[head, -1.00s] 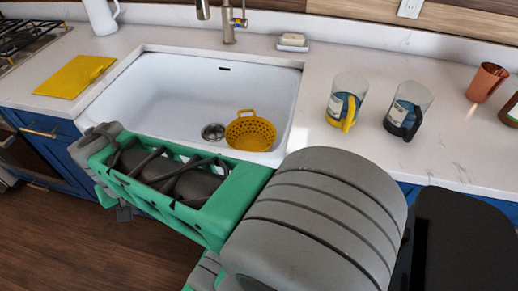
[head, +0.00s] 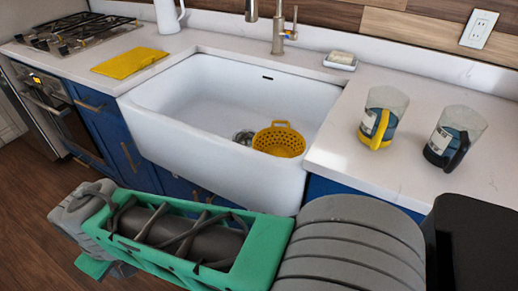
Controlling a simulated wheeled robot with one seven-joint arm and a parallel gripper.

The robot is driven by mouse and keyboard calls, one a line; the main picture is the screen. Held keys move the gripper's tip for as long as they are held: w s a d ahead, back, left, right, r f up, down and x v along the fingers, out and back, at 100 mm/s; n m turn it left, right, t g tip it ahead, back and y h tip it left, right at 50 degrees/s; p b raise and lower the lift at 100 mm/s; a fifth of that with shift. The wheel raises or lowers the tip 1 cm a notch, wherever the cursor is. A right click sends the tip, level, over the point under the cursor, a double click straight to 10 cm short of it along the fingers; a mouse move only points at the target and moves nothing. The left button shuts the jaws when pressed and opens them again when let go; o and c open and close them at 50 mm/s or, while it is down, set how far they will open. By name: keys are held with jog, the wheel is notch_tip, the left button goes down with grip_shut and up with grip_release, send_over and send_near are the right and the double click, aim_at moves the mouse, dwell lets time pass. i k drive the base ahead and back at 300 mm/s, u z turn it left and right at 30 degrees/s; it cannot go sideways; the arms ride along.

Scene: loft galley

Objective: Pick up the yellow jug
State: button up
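The yellow jug (head: 379,130) stands upright on the white counter to the right of the sink. It has a clear body with a blue and white label and a yellow handle and base edge. Its handle faces the front of the counter. A similar jug with a black handle (head: 449,146) stands just to its right, with a small gap between them. My green and grey arm crosses the lower part of the head view, in front of the sink cabinet. Nothing of mine touches the jug.
The white sink (head: 185,122) holds a yellow colander (head: 279,141). A tap (head: 278,30) and a soap dish (head: 341,61) stand behind it. A yellow board (head: 130,62) and a stove (head: 75,33) are at the left. The counter in front of the jugs is clear.

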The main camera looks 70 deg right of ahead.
aim_at(385, 108)
jog(key=u, duration=0.35)
jog(key=i, duration=1.05)
jog(key=z, duration=3.7)
jog(key=i, duration=0.5)
jog(key=z, duration=0.1)
